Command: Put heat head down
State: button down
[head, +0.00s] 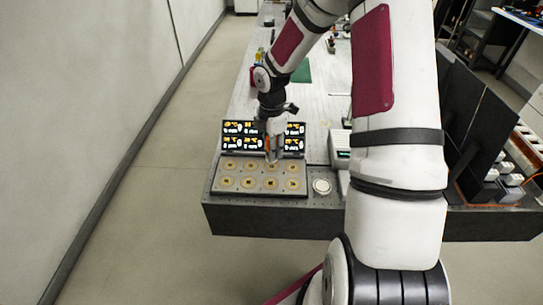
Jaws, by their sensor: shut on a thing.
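My gripper (273,153) hangs from the arm, pointing down, over the back middle of a grey multi-position heating plate (235,189). Its fingers are shut on what I take to be the heat head, a small thing of which only an orange sliver (267,145) shows. The fingers hide most of its shape. I cannot tell whether its lower end touches the plate. The plate has several round, ringed positions in two rows, and dark display panels (238,134) with white and orange figures stand along its back.
A white round dish (321,186) lies right of the plate. A white instrument (340,149) stands behind it, partly hidden by my arm. Dark panels (470,125) stand at the right. A green mat (301,71) lies farther back. The bench's front edge is close to the plate.

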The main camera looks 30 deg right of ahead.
jog(key=shift+f, duration=1.65)
jog(key=shift+f, duration=0.2)
jog(key=c, duration=1.2)
grip_release()
jog(key=shift+r, duration=0.1)
notch_tip(320, 180, up, 12)
jog(key=s+a+r+m+t+h, duration=0.1)
jog(key=s+a+r+m, duration=0.1)
jog(key=r, duration=0.3)
jog(key=s+a+r+m+h, duration=0.1)
jog(key=s+a+r+m, duration=0.2)
jog(key=r, duration=0.2)
jog(key=s+a+r+m+t, duration=0.1)
jog(key=s+a+r+m, duration=0.2)
jog(key=s, duration=0.3)
jog(key=s+a+r+m+t+y, duration=0.1)
jog(key=s+a+r+m+t, duration=0.1)
jog(key=s+r+m, duration=0.3)
jog(key=s+a+r+m+t+y, duration=0.1)
jog(key=s+a+r+m, duration=0.2)
jog(key=s+a+m, duration=0.1)
jog(key=s+a, duration=0.1)
jog(key=s, duration=0.1)
jog(key=shift+s+r+m+t, duration=0.3)
jog(key=shift+s+r, duration=0.1)
